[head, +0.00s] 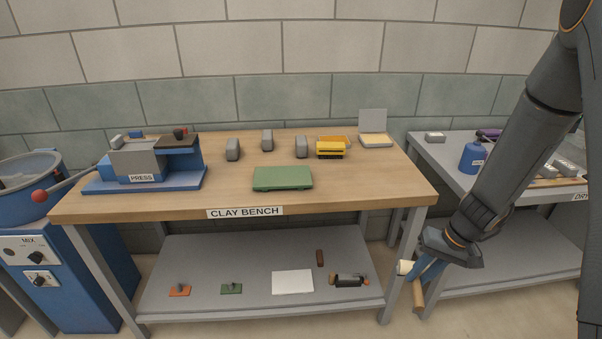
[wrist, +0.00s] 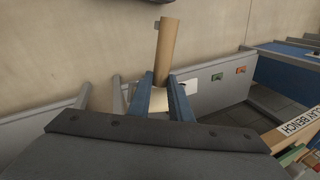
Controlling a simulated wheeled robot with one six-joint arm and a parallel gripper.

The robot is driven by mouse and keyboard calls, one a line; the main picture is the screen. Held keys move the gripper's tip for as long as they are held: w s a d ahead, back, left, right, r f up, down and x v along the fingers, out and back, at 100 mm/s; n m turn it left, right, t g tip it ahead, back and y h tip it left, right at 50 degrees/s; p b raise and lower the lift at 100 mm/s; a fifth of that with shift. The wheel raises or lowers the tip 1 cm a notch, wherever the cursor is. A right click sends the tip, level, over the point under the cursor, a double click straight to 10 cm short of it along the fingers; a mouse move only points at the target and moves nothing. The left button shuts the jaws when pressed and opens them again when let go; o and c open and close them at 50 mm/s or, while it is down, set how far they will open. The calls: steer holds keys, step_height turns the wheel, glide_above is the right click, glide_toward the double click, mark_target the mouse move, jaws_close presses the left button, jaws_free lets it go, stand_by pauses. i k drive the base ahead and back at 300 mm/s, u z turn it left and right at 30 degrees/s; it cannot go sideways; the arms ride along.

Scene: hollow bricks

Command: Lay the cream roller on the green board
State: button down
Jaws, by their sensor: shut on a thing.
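My gripper (head: 426,274) is shut on the cream roller (head: 404,267), low in front of the gap between the two benches and right of the clay bench. The roller's tan wooden part (head: 418,297) points down below the blue fingers. In the wrist view the fingers (wrist: 167,97) close around the roller, and its tan part (wrist: 167,48) sticks out beyond them; much of the cream part is hidden. The green board (head: 282,178) lies flat near the front edge of the clay bench top, with nothing on it and apart from my gripper.
A second bench (head: 440,165) with a blue bottle (head: 472,158) stands right.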

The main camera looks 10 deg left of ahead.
mark_target(288, 175)
steer(key=z, duration=2.15)
steer(key=k, duration=1.55)
steer(key=u, duration=2.45)
steer(key=i, duration=0.1)
steer(key=z, duration=0.3)
